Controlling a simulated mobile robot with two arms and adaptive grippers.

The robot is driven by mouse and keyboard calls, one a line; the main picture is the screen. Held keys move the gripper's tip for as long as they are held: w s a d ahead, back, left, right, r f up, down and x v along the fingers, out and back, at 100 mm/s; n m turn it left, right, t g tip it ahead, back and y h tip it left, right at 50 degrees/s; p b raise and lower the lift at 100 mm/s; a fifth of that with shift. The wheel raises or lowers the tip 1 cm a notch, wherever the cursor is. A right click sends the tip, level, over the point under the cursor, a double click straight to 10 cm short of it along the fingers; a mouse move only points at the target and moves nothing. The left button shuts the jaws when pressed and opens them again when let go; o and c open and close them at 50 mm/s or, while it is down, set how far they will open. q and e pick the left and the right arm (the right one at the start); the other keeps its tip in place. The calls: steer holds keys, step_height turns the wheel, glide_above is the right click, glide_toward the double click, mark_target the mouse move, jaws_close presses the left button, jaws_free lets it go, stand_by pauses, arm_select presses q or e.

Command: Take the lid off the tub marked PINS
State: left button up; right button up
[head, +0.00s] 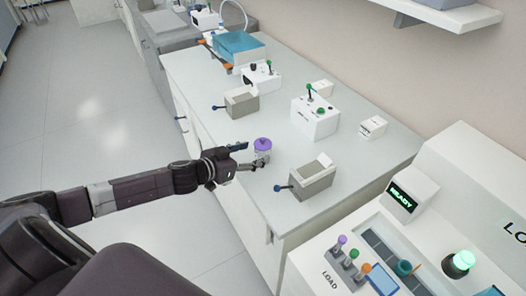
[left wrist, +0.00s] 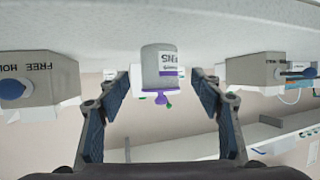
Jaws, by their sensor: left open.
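The PINS tub (left wrist: 160,62) is grey-white with a purple lid (head: 263,144) and stands on the white bench near its front edge. In the left wrist view the picture is upside down, and its label and lid (left wrist: 161,96) show. My left gripper (head: 251,156) is open, its fingers on either side of the tub in that view (left wrist: 162,88). I cannot tell whether they touch it. The lid is on the tub. My right gripper is not in view.
Grey boxes with blue knobs stand on both sides of the tub, one behind (head: 241,103) and one nearer (head: 314,183). A white box with green-knobbed levers (head: 316,120) stands further back. A machine reading READY (head: 402,197) is at the right. Bare bench lies around the tub.

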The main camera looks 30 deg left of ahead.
mark_target(257, 151)
arm_select(q)
steer(key=p+x, duration=0.1)
steer(key=x, duration=0.3)
steer(key=shift+w+r, duration=0.1)
steer(key=shift+w, duration=0.1)
steer(key=shift+w+d+f, duration=0.15)
steer(key=shift+w+f, duration=0.1)
steer(key=shift+w, duration=0.1)
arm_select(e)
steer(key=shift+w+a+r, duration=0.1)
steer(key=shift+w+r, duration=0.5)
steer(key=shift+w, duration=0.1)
arm_select(q)
steer(key=shift+c, duration=0.7)
steer(key=c, duration=1.1)
steer(key=shift+c, duration=0.2)
steer(key=shift+r, duration=0.15)
